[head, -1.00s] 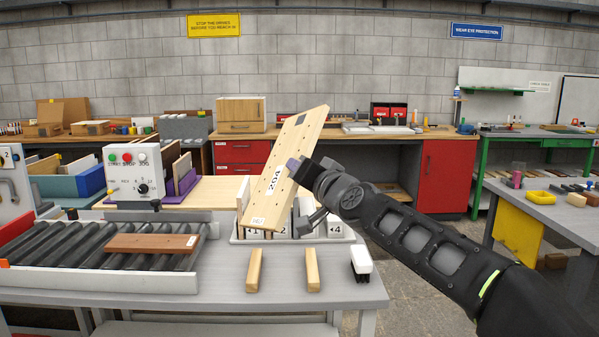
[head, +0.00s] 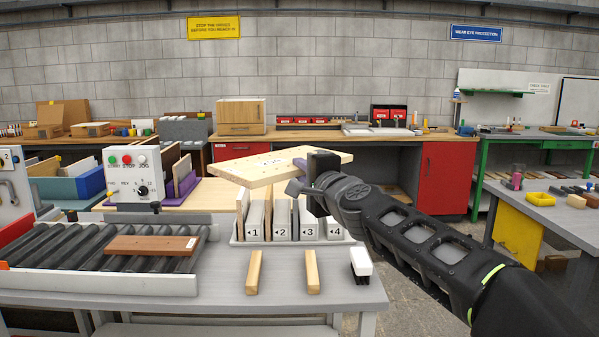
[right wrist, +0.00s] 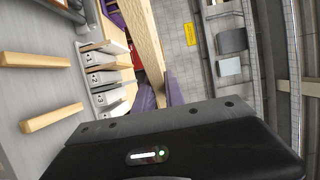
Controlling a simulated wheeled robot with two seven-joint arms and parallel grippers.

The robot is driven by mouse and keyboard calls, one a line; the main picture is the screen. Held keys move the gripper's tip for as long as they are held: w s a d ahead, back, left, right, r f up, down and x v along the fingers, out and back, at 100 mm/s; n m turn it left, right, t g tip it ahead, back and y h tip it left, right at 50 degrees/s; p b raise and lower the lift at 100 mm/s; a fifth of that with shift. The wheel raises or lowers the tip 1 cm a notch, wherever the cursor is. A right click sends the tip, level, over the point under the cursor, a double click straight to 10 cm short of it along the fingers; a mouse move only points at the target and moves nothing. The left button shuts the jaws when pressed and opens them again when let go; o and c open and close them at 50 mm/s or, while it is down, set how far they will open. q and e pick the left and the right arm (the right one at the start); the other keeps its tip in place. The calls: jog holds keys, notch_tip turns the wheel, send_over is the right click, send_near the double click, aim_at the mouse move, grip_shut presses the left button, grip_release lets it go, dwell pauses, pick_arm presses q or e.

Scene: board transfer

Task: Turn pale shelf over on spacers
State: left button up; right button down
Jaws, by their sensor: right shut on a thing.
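The pale shelf (head: 270,171) is a light wooden board with a row of dark holes along its edge. It is in the air above the numbered rack, close to flat and slightly tilted. My right gripper (head: 308,167) is shut on its right end. The board also shows edge-on in the right wrist view (right wrist: 146,45). Two wooden spacers, the left one (head: 254,272) and the right one (head: 312,271), lie apart on the grey table in front of the rack, with nothing on them. My left gripper is not in view.
The rack (head: 290,238) with numbered slots holds upright boards behind the spacers. A white-and-black brush (head: 361,265) lies right of the spacers. A roller conveyor (head: 95,250) carrying a brown board (head: 152,244) is at left. A control box (head: 137,174) stands behind it.

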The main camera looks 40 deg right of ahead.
jog(key=shift+d+f+h, duration=0.1)
jog(key=shift+h, duration=0.2)
jog(key=w+a+f+n+y, duration=0.1)
jog(key=w+a+f, duration=0.3)
jog(key=a+f, duration=0.45)
jog(key=w+a+f+y, duration=0.1)
jog(key=w+a+f, duration=0.2)
jog(key=a+f, duration=0.55)
jog(key=s+a+f+n+y, duration=0.2)
jog(key=a+f, duration=0.5)
jog(key=a, duration=0.5)
jog(key=s+a+f+n+y, duration=0.2)
jog(key=a+f+y, duration=0.4)
jog(key=a, duration=0.6)
jog(key=shift+a+f+n+y, duration=0.35)
jog(key=shift+n+y, duration=0.15)
jog(key=shift+n, duration=0.4)
